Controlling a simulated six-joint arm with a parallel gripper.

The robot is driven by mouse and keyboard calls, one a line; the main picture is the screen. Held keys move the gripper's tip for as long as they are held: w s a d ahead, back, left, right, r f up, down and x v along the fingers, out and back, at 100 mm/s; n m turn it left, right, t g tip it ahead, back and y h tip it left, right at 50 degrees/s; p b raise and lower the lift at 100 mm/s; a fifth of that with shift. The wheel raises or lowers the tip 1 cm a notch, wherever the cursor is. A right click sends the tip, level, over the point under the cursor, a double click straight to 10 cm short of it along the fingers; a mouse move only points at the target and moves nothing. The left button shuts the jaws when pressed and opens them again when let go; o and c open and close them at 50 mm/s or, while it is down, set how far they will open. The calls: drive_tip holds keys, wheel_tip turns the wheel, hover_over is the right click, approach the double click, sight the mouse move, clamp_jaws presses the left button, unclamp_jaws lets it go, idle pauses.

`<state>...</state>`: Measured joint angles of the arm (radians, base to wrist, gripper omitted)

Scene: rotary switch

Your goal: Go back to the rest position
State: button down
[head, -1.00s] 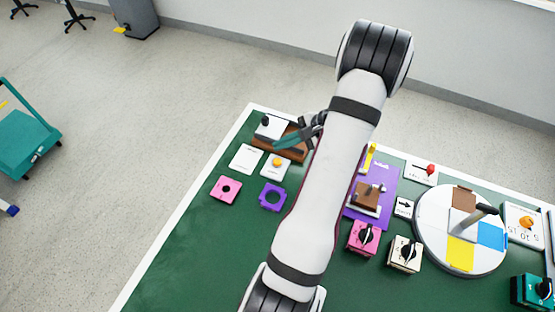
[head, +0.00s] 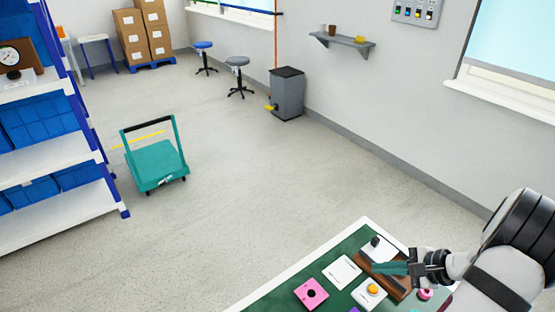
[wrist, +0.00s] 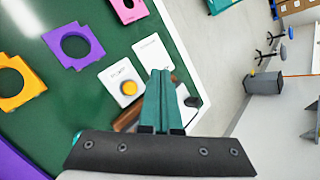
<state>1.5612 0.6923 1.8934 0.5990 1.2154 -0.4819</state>
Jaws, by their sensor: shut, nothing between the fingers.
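My gripper (head: 388,268) is at the lower right of the head view, over the far corner of the green table (head: 268,304). In the wrist view its two teal fingers (wrist: 158,100) are together, with nothing between them. Below it is a brown wooden block with a white plate and a black knob (head: 375,241), partly hidden by the fingers. A white box with a yellow button (head: 369,293) lies close by; it also shows in the wrist view (wrist: 129,87). I cannot tell the height of the fingers above these parts.
A pink square plate (head: 311,293) and a white card (head: 342,271) lie on the table. The wrist view shows a purple ring (wrist: 74,46) and an orange ring (wrist: 20,82). A teal cart (head: 155,165) and blue shelving (head: 55,130) stand on the floor, away from the table.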

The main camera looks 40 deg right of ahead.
drive_tip(key=w+a+r+n+g+y, duration=0.25)
drive_tip(key=w+a+r+n, duration=0.2)
drive_tip(key=a, duration=0.55)
drive_tip(key=w+a+r+n+g+y, duration=0.1)
drive_tip(key=w+a+r+n+g, duration=0.3)
drive_tip(key=a, duration=0.6)
drive_tip(key=s+a+r+n+g+h, duration=0.1)
drive_tip(key=s+a+r+n+h, duration=0.1)
drive_tip(key=s+a+n, duration=0.3)
drive_tip(key=s+a+r+n+g+h, duration=0.1)
drive_tip(key=s+a+n, duration=0.4)
drive_tip(key=a, duration=0.8)
drive_tip(key=shift+s+a+r+h, duration=0.15)
drive_tip(key=shift+s+r+h, duration=0.4)
drive_tip(key=shift+s, duration=0.25)
drive_tip(key=shift+g, duration=0.25)
